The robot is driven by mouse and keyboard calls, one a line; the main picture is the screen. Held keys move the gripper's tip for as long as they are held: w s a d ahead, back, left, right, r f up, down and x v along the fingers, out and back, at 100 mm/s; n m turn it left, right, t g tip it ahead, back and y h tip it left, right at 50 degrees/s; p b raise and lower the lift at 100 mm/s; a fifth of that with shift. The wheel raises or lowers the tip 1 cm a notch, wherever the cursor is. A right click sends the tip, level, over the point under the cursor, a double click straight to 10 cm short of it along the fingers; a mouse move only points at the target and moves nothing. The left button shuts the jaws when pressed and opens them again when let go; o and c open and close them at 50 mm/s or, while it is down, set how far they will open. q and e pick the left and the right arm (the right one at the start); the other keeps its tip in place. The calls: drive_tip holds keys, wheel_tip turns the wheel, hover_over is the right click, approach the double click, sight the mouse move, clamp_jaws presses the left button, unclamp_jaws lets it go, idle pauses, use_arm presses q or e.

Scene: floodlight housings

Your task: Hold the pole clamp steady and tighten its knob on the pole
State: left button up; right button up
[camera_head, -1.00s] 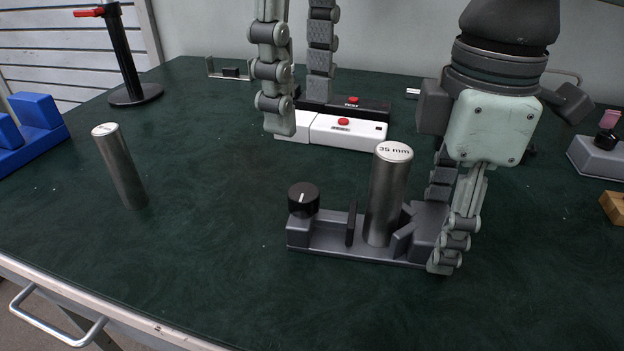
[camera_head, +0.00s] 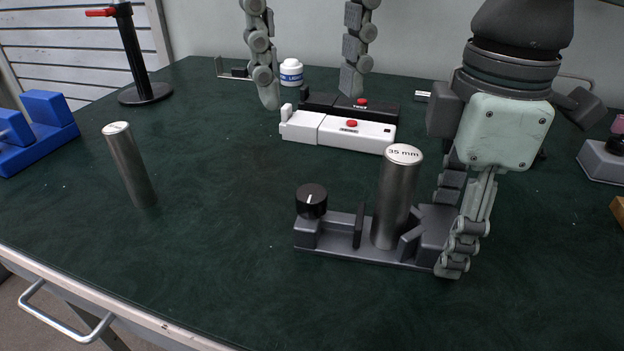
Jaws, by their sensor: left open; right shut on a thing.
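The pole clamp (camera_head: 340,247) is a dark grey base on the green table in front. A steel pole (camera_head: 396,200) marked "35 mm" stands upright in it, between its jaw plates. Its round black knob (camera_head: 311,200) with a white line sits at the left end. My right gripper (camera_head: 452,225) is shut on the clamp's right end; its far finger is partly hidden. My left gripper (camera_head: 308,80) is open and empty, fingers pointing down, over the back of the table, well behind and above the knob.
White (camera_head: 345,132) and black (camera_head: 385,110) boxes with red buttons lie behind the clamp. A second steel pole (camera_head: 130,165) stands at left. A blue block (camera_head: 45,125), a black stand (camera_head: 140,70) and a white jar (camera_head: 291,72) are further off.

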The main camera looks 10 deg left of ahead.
sight(312, 193)
use_arm(q)
drive_tip(key=shift+n, duration=0.7)
wheel_tip(312, 193, down, 12)
clamp_jaws()
